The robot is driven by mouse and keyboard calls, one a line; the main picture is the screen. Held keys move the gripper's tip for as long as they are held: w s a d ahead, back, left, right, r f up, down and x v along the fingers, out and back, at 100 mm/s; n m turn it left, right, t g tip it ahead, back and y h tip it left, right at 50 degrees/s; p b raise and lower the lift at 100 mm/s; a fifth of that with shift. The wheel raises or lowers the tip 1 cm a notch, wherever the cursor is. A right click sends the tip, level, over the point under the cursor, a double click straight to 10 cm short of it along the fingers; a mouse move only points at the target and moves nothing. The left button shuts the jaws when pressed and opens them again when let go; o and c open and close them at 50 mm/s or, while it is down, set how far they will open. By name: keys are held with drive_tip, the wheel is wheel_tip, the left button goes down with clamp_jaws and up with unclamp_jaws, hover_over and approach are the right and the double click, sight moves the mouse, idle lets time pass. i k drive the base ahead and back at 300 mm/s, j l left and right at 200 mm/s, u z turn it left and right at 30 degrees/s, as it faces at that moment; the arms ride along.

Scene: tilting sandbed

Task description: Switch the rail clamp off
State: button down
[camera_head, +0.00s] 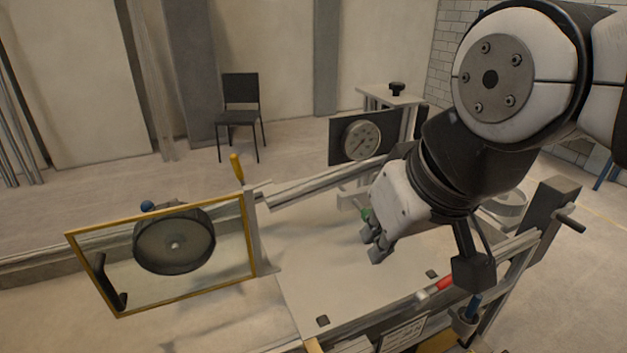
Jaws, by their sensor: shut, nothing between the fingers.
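My gripper (374,248) is shut and empty, pointing down over the pale bed surface (320,270) right of the middle. A small green part (366,214) shows just beside its fingers; whether they touch it is unclear. A red-and-white handle (437,288) lies along the front rail, to the lower right of my gripper. A yellow lever (237,168) stands tilted at the rail's left end. No label marks which of these is the rail clamp, and I cannot tell its state. My arm hides part of the right side.
A dial gauge (361,141) is at the back. A dark block with a crank (551,210) stands at right. A chair (240,105) is far off.

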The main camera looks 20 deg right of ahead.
sight(422, 297)
drive_tip(key=k+l+z, duration=0.1)
drive_tip(key=z, duration=0.8)
drive_tip(key=j+z, duration=0.1)
drive_tip(key=i+j, duration=0.05)
